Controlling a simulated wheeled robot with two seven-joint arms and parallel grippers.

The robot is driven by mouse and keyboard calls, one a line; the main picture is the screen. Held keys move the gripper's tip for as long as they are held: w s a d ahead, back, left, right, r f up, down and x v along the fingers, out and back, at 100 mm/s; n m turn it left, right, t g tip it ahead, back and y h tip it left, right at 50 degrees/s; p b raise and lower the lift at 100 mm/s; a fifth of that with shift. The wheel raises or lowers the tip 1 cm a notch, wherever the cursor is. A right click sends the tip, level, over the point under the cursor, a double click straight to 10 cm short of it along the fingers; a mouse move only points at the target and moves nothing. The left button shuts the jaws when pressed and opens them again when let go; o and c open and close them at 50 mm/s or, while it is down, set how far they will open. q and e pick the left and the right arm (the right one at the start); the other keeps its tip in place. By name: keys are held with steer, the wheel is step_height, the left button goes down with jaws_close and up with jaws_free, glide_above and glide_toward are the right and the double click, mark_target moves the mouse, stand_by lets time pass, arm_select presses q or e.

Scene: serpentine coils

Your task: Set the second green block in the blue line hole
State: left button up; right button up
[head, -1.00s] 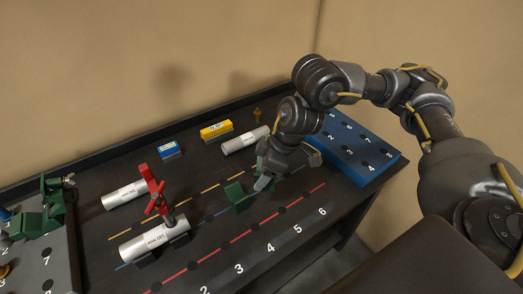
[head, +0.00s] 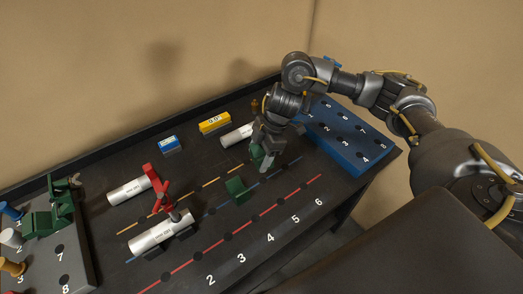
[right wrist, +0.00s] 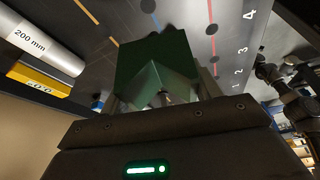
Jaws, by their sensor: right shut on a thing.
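My right gripper (head: 270,160) points down over the blue line and is shut on a green block (head: 257,152). In the right wrist view this block (right wrist: 150,55) fills the middle and shows a V-shaped notch. I cannot tell whether its underside touches the table. Another green block (head: 237,189) stands on the blue line (head: 222,207), just left of and nearer than the gripper. The line has dark round holes, one of them (head: 211,211) left of the standing block. The hole beneath the held block is hidden or unclear. My left gripper is not in view.
Another white tube (head: 237,135) lies behind the gripper, near a yellow block (head: 214,122) and a blue block (head: 169,145). A blue numbered rack (head: 345,138) stands right, a grey tray (head: 75,262) left.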

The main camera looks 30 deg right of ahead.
steer(key=shift+w+d+f+n+g+p, duration=0.25)
steer(key=shift+f+n+p, duration=0.2)
steer(key=shift+n, duration=0.25)
steer(key=shift+d+f+n, duration=0.15)
steer(key=shift+f+n, duration=0.35)
steer(key=shift+f, duration=0.1)
steer(key=shift+f, duration=0.15)
step_height(320, 180, down, 4)
steer(key=b, duration=0.4)
steer(key=shift+f, duration=0.25)
steer(key=shift+f, duration=0.2)
step_height(320, 180, down, 3)
steer(key=shift+r+b, duration=0.15)
steer(key=shift+b, duration=0.7)
